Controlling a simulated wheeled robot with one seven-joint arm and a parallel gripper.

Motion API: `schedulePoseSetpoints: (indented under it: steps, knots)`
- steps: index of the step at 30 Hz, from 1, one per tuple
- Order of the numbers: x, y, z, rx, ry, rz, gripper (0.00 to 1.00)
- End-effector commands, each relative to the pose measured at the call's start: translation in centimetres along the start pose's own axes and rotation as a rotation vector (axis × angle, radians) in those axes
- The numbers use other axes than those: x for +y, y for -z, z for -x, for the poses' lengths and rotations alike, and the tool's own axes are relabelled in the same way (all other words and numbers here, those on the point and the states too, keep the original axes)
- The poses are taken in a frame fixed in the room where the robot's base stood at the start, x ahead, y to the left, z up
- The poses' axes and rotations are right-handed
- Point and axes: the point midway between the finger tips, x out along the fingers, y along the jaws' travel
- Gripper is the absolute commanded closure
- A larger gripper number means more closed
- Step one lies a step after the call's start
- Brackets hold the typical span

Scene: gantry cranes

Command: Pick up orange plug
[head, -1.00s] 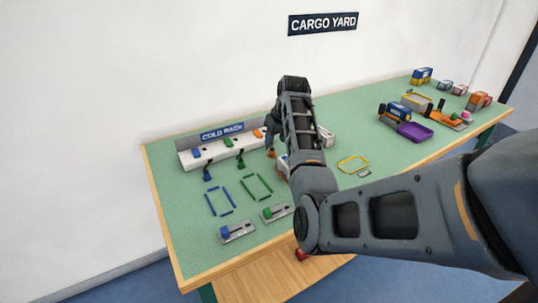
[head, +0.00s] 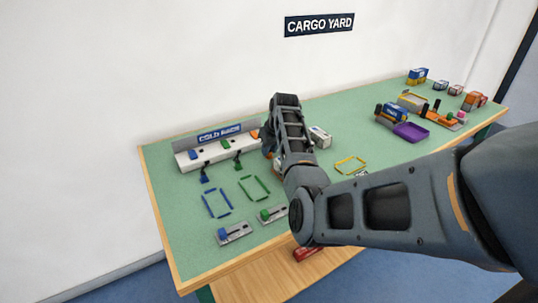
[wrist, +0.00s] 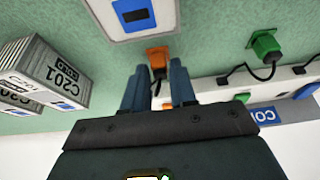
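The orange plug (wrist: 157,56) lies on the green mat in the wrist view, its dark cable running back toward the white rack. My gripper (wrist: 155,80) is open, with one blue-grey finger on each side of the plug's cable end. The plug's wide orange end shows just beyond the fingertips; whether the fingers touch it I cannot tell. In the head view my gripper (head: 268,142) is over the rack's right end, and my arm mostly hides the plug.
The white COLD rack (head: 202,158) stands along the back left. A green plug (wrist: 264,45) lies beside the orange one. Grey C201 containers (wrist: 45,75) and a white block (wrist: 135,15) with a blue patch are close by. A purple tray (head: 411,131) is farther right.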

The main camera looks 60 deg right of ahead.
Motion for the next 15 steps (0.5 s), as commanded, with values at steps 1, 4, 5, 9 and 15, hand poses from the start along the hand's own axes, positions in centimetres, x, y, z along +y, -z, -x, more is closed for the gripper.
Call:
schedulePoseSetpoints:
  steps: [1, 4, 5, 9, 15]
  knots:
    - [0.0, -0.01, 0.0, 0.0, 0.0, 0.0, 0.79]
    - [0.0, -0.01, 0.0, 0.0, 0.0, 0.0, 0.88]
    - [0.0, -0.01, 0.0, 0.0, 0.0, 0.0, 0.91]
    - [-0.01, -0.01, 0.0, 0.0, 0.0, 0.0, 1.0]
    - [-0.01, 0.0, 0.01, 0.0, 0.0, 0.0, 1.0]
